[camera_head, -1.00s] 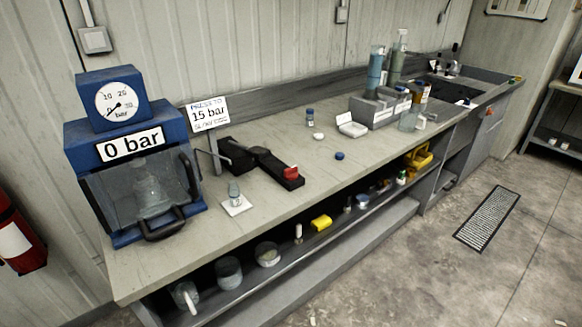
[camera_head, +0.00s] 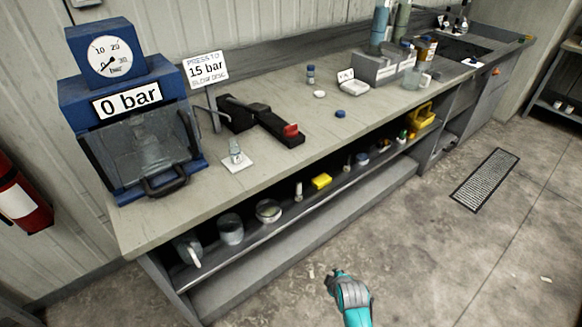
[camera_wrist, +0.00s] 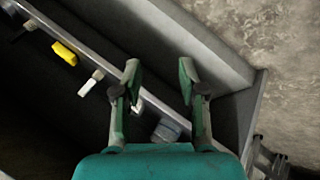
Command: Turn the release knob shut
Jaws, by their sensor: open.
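A blue press (camera_head: 130,110) stands at the left end of the bench, with a round gauge (camera_head: 105,53) and a "0 bar" label (camera_head: 127,100) on it. To its right, a black pump unit (camera_head: 255,122) with a lever lies on the bench. A red knob-like part (camera_head: 291,130) sits on the unit's right end; it looks like the release knob, but its turn position is too small to read. My gripper (camera_head: 337,275) is low in front of the bench, over the floor, well apart from the red part. In the wrist view my gripper (camera_wrist: 160,75) is open and empty.
A sign reading "15 bar" (camera_head: 205,70) stands behind the pump. A small clear vial (camera_head: 235,150) stands on a white square. The shelf below holds jars and a yellow item (camera_head: 321,181). The bench's front edge lies between my gripper and the pump.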

